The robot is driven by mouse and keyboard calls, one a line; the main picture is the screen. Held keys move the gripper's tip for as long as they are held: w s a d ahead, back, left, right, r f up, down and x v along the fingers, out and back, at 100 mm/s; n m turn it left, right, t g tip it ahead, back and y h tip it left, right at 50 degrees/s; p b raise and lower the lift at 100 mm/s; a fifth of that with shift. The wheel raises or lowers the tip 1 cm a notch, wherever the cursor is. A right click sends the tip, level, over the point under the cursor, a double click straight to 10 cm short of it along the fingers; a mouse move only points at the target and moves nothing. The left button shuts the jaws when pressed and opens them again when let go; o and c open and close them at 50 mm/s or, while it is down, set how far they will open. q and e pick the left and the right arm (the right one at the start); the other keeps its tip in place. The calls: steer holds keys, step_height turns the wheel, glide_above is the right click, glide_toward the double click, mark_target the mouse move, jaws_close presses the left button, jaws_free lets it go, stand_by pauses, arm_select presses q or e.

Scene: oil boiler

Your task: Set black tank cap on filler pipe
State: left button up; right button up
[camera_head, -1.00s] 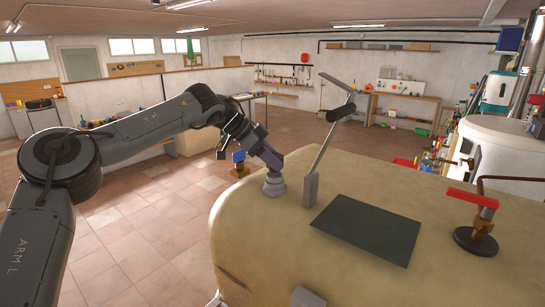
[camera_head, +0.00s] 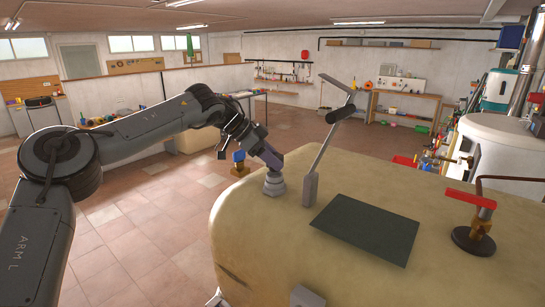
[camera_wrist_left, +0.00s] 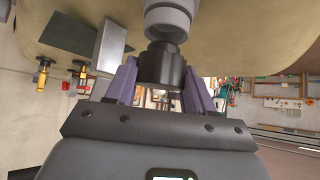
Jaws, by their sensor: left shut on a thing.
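The black tank cap (camera_wrist_left: 162,66) is held between the purple fingers of my left gripper (camera_wrist_left: 160,80) in the left wrist view. The cap lines up with the grey filler pipe (camera_wrist_left: 168,20) and sits against its end; I cannot tell whether it is fully seated. In the head view the pipe (camera_head: 274,184) stands on the beige tank top, with my left gripper (camera_head: 272,160) right above it, slanting in from the upper left. The fingers hide the cap there. My right gripper is not in view.
A grey upright post (camera_head: 310,189) with a hinged arm stands just right of the pipe. A dark green mat (camera_head: 367,228) lies on the beige tank (camera_head: 260,240). A red-handled valve (camera_head: 474,238) stands further right. The tank top between mat and valve is clear.

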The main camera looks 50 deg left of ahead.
arm_select(q)
steer(key=shift+p, duration=0.3)
stand_by(0.4)
steer(key=shift+f+b, duration=0.3)
steer(key=shift+f, duration=0.2)
steer(key=shift+f+b, duration=0.35)
steer(key=shift+f, duration=0.4)
steer(key=o, duration=0.9)
steer(key=shift+c, duration=0.2)
steer(key=shift+o, duration=1.2)
steer(key=shift+s+a+r+b, duration=0.35)
steer(key=shift+s+r, duration=0.05)
steer(key=shift+r, duration=0.1)
steer(key=b+v, duration=0.1)
steer(key=v, duration=0.8)
steer(key=shift+r+b, duration=0.2)
steer(key=shift+b, duration=0.2)
